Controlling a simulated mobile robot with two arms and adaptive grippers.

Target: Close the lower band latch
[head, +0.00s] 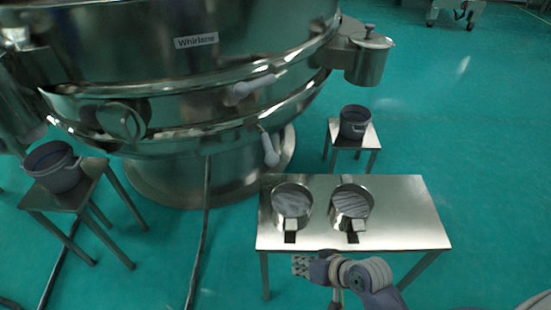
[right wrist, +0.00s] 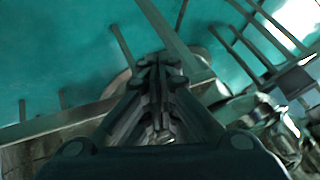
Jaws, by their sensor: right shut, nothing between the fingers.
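The large steel sieve (head: 190,70) fills the upper left of the head view. On its lower band, the lower band latch (head: 270,147) has a light grey handle that hangs down, away from the band. The upper band latch (head: 254,85) has a similar handle lying slanted along its band. My right gripper (head: 300,265) is at the front edge of the steel table, below and apart from the lower latch. Its fingers are shut and empty, also seen in the right wrist view (right wrist: 158,64). My left gripper is not in view.
A steel table (head: 405,215) holds two round steel pans (head: 291,202) (head: 351,204) with handles. Small stands carry grey buckets at left (head: 54,167) and at right (head: 354,122). A steel outlet pot (head: 369,58) juts from the sieve's right. Green floor is clear at right.

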